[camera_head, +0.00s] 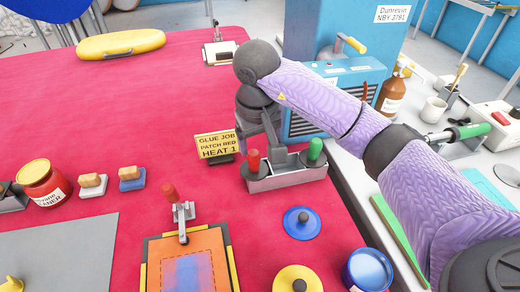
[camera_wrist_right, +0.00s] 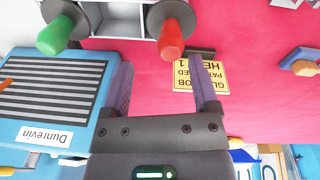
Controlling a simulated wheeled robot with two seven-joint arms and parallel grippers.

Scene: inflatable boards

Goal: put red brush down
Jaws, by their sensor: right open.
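The red brush (camera_head: 253,160) stands upright at the left end of a grey metal holder (camera_head: 287,183), with its dark collar at the holder's top. A green-handled brush (camera_head: 315,149) stands at the other end. My right gripper (camera_head: 258,135) is just behind and above the red brush, open and empty. In the right wrist view, the two fingers of my right gripper (camera_wrist_right: 163,82) are apart with nothing between them. The red handle (camera_wrist_right: 172,40) lies beyond their tips, nearer the right finger, and appears clear of both. The brush heads are hidden in the holder. My left gripper is not in view.
A yellow sign (camera_head: 215,145) stands left of the holder. A blue heater box (camera_head: 330,90) is close behind it.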

